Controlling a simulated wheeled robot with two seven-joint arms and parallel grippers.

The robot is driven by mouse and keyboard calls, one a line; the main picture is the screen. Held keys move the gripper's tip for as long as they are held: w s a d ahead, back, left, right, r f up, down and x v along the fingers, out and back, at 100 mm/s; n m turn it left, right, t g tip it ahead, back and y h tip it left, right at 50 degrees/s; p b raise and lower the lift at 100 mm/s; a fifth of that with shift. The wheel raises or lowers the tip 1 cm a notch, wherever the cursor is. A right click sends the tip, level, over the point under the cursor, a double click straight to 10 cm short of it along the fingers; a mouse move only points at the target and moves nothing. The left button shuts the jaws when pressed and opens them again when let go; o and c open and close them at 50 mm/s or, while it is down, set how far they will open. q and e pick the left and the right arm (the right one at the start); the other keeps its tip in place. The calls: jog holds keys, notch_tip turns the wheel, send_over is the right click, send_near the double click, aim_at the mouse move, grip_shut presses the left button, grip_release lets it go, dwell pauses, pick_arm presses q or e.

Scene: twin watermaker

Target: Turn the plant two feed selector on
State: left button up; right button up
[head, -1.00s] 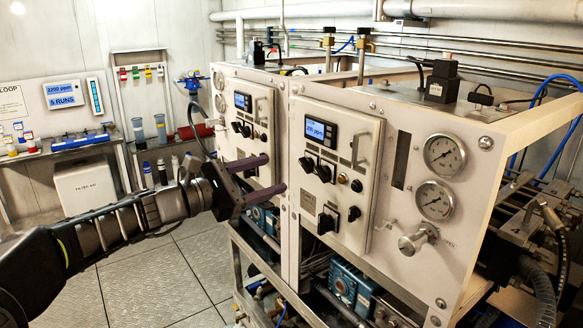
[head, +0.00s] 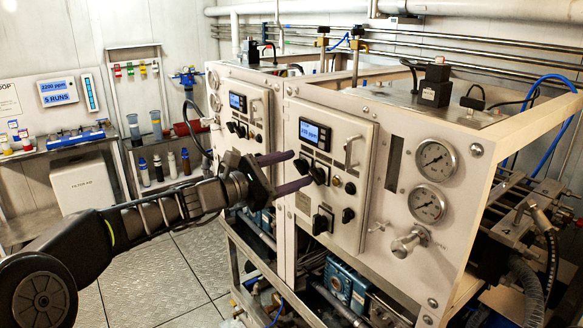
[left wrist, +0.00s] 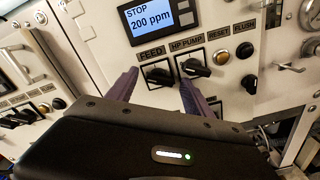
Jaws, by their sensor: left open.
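The FEED selector (left wrist: 158,74) is a black knob on a square plate under the STOP / 200 ppm display (left wrist: 152,20) in the left wrist view. Its handle lies roughly sideways. It also shows on the nearer, right-hand panel (head: 335,215) in the head view (head: 302,165). No plant number is readable. My left gripper (head: 302,168) is open, its purple fingers pointing at this panel. In the left wrist view the fingers (left wrist: 158,80) stand on either side of the FEED knob, the right one between it and the HP PUMP knob. Contact cannot be told.
The HP PUMP knob (left wrist: 195,68) is close on the right, with RESET (left wrist: 221,80) and FLUSH (left wrist: 249,83) buttons beyond. A panel handle (head: 350,152) stands out nearby. A similar panel (head: 243,120) is to the left. Two gauges (head: 436,160) are at right.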

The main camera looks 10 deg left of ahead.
pick_arm(q)
jog(key=shift+c, duration=0.2)
grip_shut()
dwell(0.4)
